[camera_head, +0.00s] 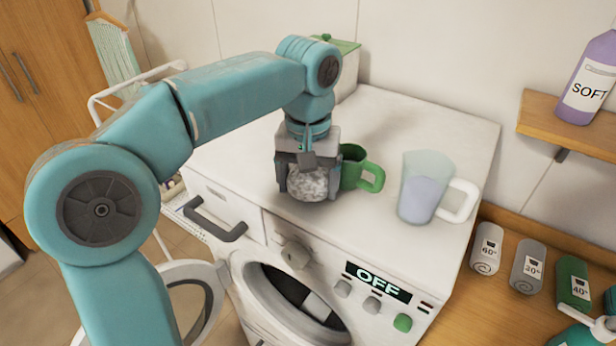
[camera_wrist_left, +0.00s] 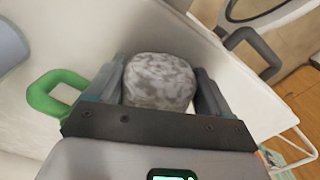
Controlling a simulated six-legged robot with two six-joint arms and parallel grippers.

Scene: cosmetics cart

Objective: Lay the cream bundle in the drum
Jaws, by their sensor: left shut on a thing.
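My left gripper (camera_head: 308,185) is shut on a rounded bundle (camera_head: 312,183), mottled grey and off-white rather than plain cream. The bundle also shows between the two fingers in the left wrist view (camera_wrist_left: 160,82). It is over the front part of the washing machine's white top (camera_head: 385,125); I cannot tell whether it touches the top. The drum (camera_head: 280,285) opens in the machine's front, below the gripper. A pale piece (camera_head: 318,306) shows inside its opening. The round door (camera_head: 205,285) stands open to the left. My right gripper is not in view.
A green mug (camera_head: 366,178) stands close beside the gripper, and a clear jug (camera_head: 425,190) stands farther right. A green-lidded box (camera_head: 345,62) is at the back. Several rolled towels (camera_head: 527,265) lie on the wooden surface at right. A drawer handle (camera_head: 215,222) juts out in front.

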